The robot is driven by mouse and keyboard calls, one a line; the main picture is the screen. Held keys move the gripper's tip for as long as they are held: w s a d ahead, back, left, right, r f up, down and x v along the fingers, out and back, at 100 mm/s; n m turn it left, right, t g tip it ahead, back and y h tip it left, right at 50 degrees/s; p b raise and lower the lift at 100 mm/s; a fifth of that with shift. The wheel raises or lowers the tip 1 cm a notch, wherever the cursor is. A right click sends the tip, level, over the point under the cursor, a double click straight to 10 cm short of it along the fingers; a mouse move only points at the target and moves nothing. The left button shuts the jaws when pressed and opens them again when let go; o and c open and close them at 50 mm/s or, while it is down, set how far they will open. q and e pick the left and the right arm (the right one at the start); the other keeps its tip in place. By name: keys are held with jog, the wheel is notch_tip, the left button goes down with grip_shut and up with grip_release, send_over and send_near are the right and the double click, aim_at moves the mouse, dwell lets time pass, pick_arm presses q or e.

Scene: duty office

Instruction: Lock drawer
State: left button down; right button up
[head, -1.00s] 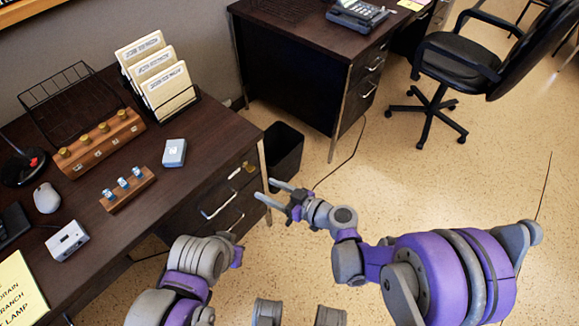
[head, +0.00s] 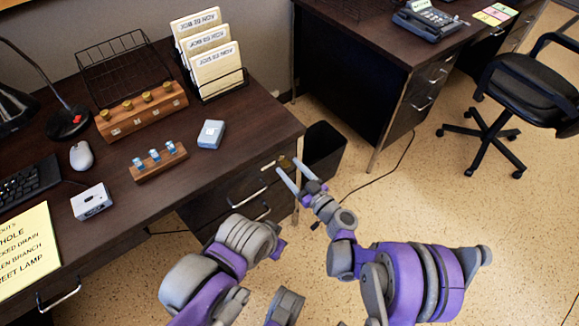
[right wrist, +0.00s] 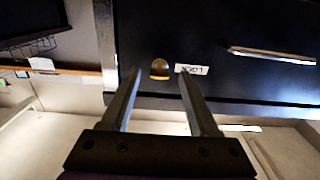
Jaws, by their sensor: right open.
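The brass lock (head: 285,163) is on the desk's top drawer front (head: 222,194), near its right end. In the right wrist view the lock (right wrist: 159,70) is a small rounded brass piece beside a white label (right wrist: 191,69) that reads upside down as LOCK. My right gripper (head: 287,170) is open and empty, its fingers pointing at the drawer front. In the right wrist view the right gripper (right wrist: 159,76) has a fingertip on either side of the lock; I cannot tell whether they touch it. The drawer looks shut. My left gripper is not in view.
A metal drawer handle (right wrist: 272,53) is beside the label. A black waste bin (head: 325,150) stands on the floor just right of the desk, close to my right gripper. The desktop holds a file rack (head: 220,87) and wooden blocks. Open floor lies to the right.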

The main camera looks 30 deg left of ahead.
jog(key=shift+w+a, duration=0.3)
jog(key=shift+a, duration=0.35)
grip_shut()
